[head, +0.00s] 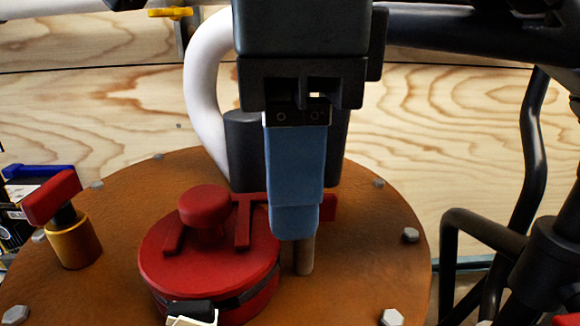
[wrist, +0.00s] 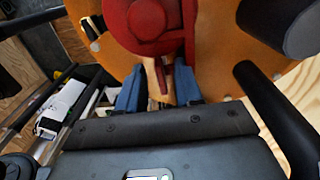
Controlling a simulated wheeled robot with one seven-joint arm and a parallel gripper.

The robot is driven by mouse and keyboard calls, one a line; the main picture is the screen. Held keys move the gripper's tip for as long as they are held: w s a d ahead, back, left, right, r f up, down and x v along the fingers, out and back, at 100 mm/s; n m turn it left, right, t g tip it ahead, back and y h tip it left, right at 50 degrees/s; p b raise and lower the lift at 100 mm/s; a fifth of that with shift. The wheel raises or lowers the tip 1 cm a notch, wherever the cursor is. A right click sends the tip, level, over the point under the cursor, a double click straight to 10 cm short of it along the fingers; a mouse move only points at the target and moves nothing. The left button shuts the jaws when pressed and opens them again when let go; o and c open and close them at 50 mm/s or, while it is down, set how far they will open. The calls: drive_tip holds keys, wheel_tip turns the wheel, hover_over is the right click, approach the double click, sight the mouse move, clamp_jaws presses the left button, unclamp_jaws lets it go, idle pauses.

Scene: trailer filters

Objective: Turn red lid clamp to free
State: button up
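The red lid (head: 165,262) with its round knob (head: 204,205) sits on the brown round plate (head: 375,255). The red lid clamp (head: 328,207) runs from the lid's right side behind my finger, beside a short tan post (head: 303,258). My gripper (head: 295,222) points down over the clamp; one blue finger hides its middle. In the wrist view, the two blue fingers of my gripper (wrist: 160,88) stand apart, with the red clamp's end (wrist: 168,80) and the tan post (wrist: 152,76) between them. I see gaps beside the clamp; the exact contact is hidden.
A red handle (head: 52,197) on a yellow base (head: 75,242) stands at the plate's left. A white pipe (head: 205,95) and a dark cylinder (head: 243,150) rise behind the lid. Black tubing (head: 530,150) is at the right. Bolts ring the plate's edge.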

drive_tip(key=shift+f, duration=0.2)
drive_tip(key=shift+c, duration=0.3)
clamp_jaws()
idle(1.0)
